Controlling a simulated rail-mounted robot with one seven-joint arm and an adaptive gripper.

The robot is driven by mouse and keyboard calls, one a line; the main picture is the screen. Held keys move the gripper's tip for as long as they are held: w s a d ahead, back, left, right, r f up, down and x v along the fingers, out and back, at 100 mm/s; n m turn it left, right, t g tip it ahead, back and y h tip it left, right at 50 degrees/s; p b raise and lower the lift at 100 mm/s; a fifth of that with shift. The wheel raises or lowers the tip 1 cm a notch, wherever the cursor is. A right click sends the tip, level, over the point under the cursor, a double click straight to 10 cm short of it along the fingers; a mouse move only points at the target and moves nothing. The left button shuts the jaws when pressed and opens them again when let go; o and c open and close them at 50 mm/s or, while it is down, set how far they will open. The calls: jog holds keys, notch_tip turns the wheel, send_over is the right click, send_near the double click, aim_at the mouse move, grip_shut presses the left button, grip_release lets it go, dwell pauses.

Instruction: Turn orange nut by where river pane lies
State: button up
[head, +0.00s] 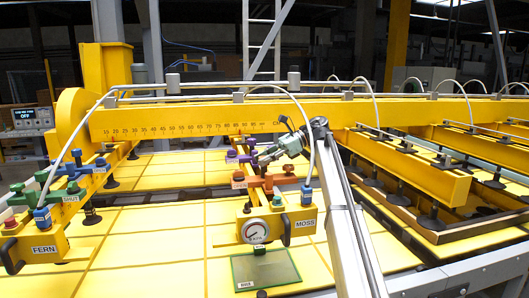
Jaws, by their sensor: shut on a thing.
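The orange nut (268,184), a cross-shaped orange fitting, sits on the yellow beam marked MOSS (255,209). My gripper (261,161) reaches down from the right, its jaws shut at the top of the orange nut, close beside a purple fitting (240,155). The contact is small and partly hidden by the fingers. A greenish pane (266,270) lies on the yellow surface below the MOSS beam's front end. It has a small white label, too small to read.
The FERN beam (43,250) at left has green, blue and red fittings. A long yellow beam with a scale (185,125) runs behind. Suction cups hang at right.

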dwell(0.4)
jog(key=o, duration=1.2)
jog(key=shift+a, duration=0.1)
jog(key=shift+f+b, duration=0.25)
jog(key=shift+b, duration=0.75)
jog(key=m+t+b, duration=0.1)
jog(key=b, duration=0.2)
jog(key=shift+f+t, duration=0.15)
jog(key=shift+t, duration=0.25)
